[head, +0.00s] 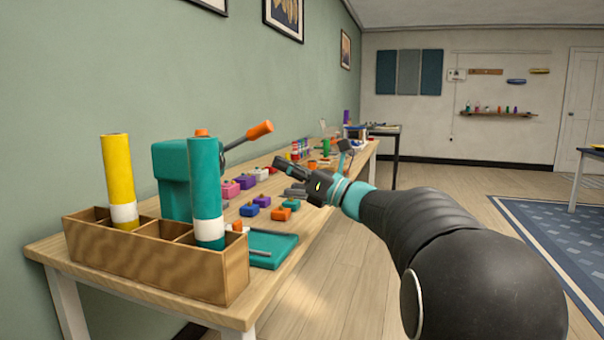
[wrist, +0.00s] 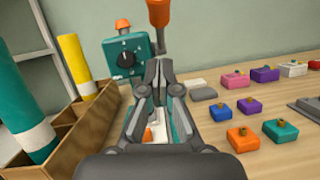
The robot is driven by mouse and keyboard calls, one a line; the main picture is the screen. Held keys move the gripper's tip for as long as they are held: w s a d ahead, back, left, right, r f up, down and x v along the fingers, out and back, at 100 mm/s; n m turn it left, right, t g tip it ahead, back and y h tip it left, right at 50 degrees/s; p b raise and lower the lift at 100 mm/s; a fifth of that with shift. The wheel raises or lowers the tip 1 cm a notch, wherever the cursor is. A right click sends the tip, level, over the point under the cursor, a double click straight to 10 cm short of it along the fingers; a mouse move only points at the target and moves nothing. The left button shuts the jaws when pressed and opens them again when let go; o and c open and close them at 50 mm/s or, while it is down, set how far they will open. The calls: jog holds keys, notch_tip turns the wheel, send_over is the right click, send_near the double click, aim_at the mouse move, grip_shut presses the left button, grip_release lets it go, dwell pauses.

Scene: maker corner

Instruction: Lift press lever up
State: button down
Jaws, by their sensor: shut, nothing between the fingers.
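The press is a teal box (head: 172,178) on the table behind the wooden organiser. In the wrist view its teal body (wrist: 128,60) shows a black dial and an orange knob on top. Its lever is a dark rod with an orange handle (head: 259,130), slanting up to the right in the head view. The handle also shows in the wrist view (wrist: 159,12), above my fingertips. My gripper (head: 278,162) is shut and empty, to the right of the handle and lower in the head view. In the wrist view my fingers (wrist: 160,70) hide part of the press base.
A wooden organiser (head: 160,262) with a yellow roll (head: 119,175) and a teal roll (head: 206,185) stands at the table's near end. Small coloured blocks (head: 249,210) lie beyond it, with a teal tray (head: 272,246) at the edge. Open floor lies right of the table.

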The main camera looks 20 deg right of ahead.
jog(key=w+r, duration=0.1)
jog(key=a+r, duration=0.1)
jog(key=w+a+r, duration=0.1)
jog(key=r, duration=0.1)
jog(key=shift+w+a+p, duration=0.15)
jog(key=shift+w+p, duration=0.15)
jog(key=shift+w, duration=0.05)
jog(key=shift+r, duration=0.2)
